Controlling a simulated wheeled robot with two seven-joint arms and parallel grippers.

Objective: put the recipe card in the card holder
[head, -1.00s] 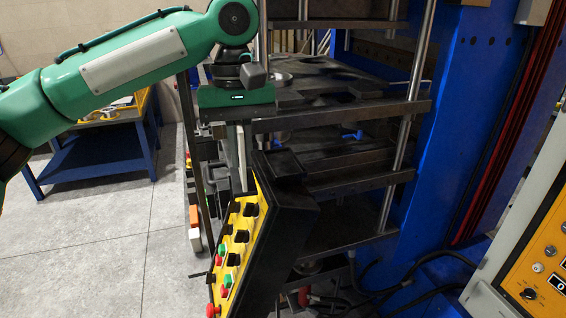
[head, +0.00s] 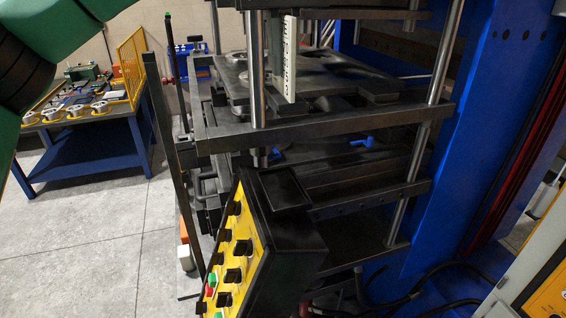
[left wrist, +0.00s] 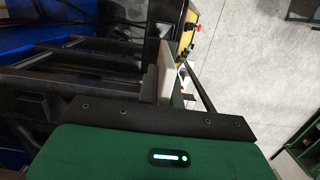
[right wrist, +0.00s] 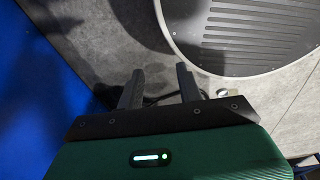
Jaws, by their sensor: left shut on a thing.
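The recipe card (head: 287,62) is a pale, narrow upright slab with dark print, at the top middle of the head view. It also shows in the left wrist view (left wrist: 165,70). My left gripper (left wrist: 163,84) is shut on it, a finger on each side. In the head view the card hangs in front of the press plates, above and behind the control box. A black, shallow, rimmed piece (head: 281,188) on top of the box may be the card holder; I cannot tell for sure. My right gripper (right wrist: 160,88) is open and empty above the floor.
The control box has a yellow panel (head: 236,262) with knobs and buttons. A steel press column (head: 256,70) stands close left of the card. The blue press frame (head: 480,130) is at right. A blue table (head: 85,150) stands far left.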

